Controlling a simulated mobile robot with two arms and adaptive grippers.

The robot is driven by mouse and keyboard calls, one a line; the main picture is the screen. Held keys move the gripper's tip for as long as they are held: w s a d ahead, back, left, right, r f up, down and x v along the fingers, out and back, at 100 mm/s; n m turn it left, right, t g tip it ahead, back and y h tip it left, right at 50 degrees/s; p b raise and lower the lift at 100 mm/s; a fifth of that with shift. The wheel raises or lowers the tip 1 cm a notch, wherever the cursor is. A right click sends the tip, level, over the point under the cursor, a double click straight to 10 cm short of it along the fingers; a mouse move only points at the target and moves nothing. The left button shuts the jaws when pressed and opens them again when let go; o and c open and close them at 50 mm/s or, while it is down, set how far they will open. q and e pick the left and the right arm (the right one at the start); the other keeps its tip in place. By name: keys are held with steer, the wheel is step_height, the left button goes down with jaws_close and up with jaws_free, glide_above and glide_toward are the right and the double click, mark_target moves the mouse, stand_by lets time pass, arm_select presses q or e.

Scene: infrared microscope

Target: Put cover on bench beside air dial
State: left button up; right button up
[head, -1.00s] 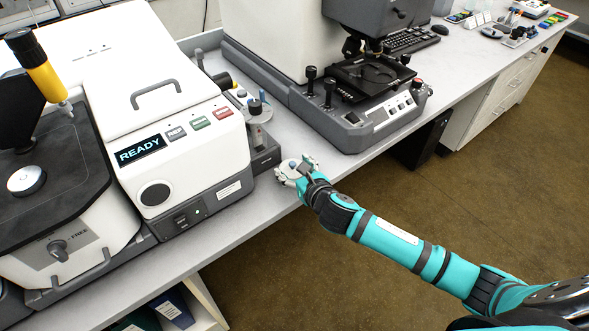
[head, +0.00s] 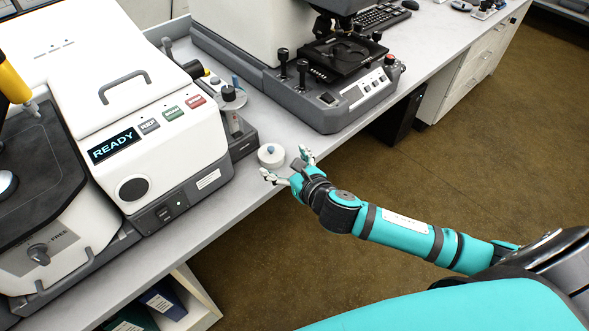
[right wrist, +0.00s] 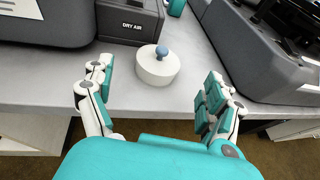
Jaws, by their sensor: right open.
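The cover, a round white cap with a blue-grey knob (head: 271,155), sits upright on the bench (head: 262,111) near its front edge. In the right wrist view the cover (right wrist: 158,66) stands just in front of the grey box labelled "DRY AIR" (right wrist: 131,20). The air dial (head: 232,97) appears to be the dark knob on top of that unit in the head view. My right gripper (head: 287,166) is open and empty at the bench edge, fingers spread toward the cover and apart from it. My left gripper is not in view.
The white instrument reading "READY" (head: 150,130) stands left of the cover. The microscope base (head: 330,112) stands to the right. Bare bench lies between the DRY AIR unit and the microscope base.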

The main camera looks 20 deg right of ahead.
steer(key=v, duration=0.5)
stand_by(2.6)
